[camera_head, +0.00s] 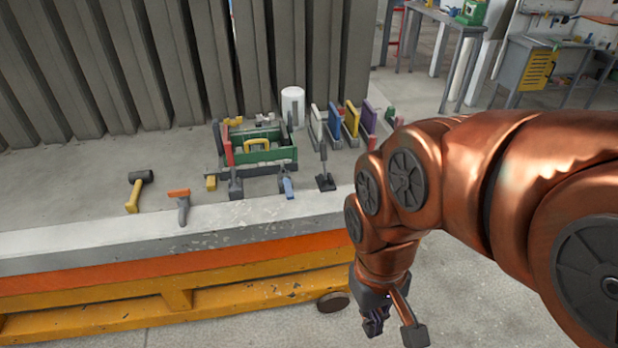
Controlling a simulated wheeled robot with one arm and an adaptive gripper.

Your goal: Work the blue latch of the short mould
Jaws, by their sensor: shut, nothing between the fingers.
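A green mould-like box (275,157) with a yellow handle stands on the grey bench top, near its front edge. I cannot tell for certain that it is the short mould. A small grey latch with a blue part (288,187) sits in front of the box's right end, at the bench edge. Its exact position is too small to tell. My gripper (388,325) hangs low at the right, beyond the bench's front edge and apart from the latch. It points down, is shut and holds nothing.
Dark grey levers (236,186) and (325,180) flank the blue latch. A mallet (134,194) and an orange-topped scraper (181,204) lie left. Coloured panels (351,120) and a white cylinder (292,106) stand behind. The floor beside my gripper is clear.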

